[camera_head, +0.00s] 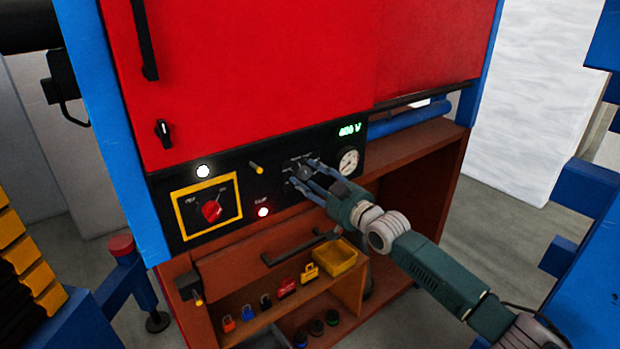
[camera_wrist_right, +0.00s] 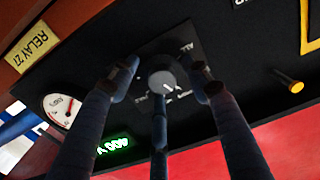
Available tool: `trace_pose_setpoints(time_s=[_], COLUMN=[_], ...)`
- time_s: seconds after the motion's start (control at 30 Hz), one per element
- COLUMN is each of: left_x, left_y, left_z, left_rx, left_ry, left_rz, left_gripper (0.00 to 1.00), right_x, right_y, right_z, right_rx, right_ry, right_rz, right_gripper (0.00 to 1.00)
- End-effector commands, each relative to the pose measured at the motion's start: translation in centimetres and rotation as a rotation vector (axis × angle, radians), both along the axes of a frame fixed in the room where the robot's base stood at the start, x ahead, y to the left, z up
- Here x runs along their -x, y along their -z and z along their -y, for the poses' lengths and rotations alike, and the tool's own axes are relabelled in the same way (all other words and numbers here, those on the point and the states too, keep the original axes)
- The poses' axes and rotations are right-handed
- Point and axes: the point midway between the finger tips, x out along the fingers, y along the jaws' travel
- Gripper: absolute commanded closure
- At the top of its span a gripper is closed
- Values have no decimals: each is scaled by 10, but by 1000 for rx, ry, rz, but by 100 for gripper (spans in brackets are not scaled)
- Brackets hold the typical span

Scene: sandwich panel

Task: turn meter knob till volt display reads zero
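The meter knob (camera_wrist_right: 162,80) is a small grey round knob with a white pointer line, on a dark plate with printed marks on the black panel. My right gripper (camera_head: 303,175) is at the panel in front of it. In the wrist view the fingers of my right gripper (camera_wrist_right: 164,85) are spread around the knob, with visible gaps at left and right; the middle finger's tip is close below it, contact unclear. The green volt display (camera_head: 350,130) seems to read about 400 V and also shows in the wrist view (camera_wrist_right: 112,145). My left gripper is not in view.
A round gauge (camera_head: 348,162) sits right of the knob. A red rotary switch (camera_head: 211,210) on a yellow plate, a yellow lever (camera_head: 256,168) and a lit lamp (camera_head: 263,212) are to the left. Padlocks and a yellow bin (camera_head: 335,257) stand on the shelf below.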

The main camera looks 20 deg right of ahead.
Motion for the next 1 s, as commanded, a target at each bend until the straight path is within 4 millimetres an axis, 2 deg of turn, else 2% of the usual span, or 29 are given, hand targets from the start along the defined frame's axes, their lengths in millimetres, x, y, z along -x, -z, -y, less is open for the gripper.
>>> trace_pose_setpoints(time_s=[0.27, 0.37, 0.7, 0.83, 1.0], left_x=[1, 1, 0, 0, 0], left_y=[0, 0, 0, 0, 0], left_z=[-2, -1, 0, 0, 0], left_rx=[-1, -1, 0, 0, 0], left_ry=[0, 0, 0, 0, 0], left_rz=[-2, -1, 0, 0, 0], left_gripper=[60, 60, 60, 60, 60], right_x=[6, 19, 85, 101, 111], right_y=[-2, -1, 1, 0, -1], right_z=[2, 8, 31, 38, 41], right_rx=[-2, 0, 2, 2, 0], right_ry=[0, 0, 0, 1, 0], right_rz=[5, 2, -2, 0, 1], right_gripper=[53, 53, 53, 53, 53])
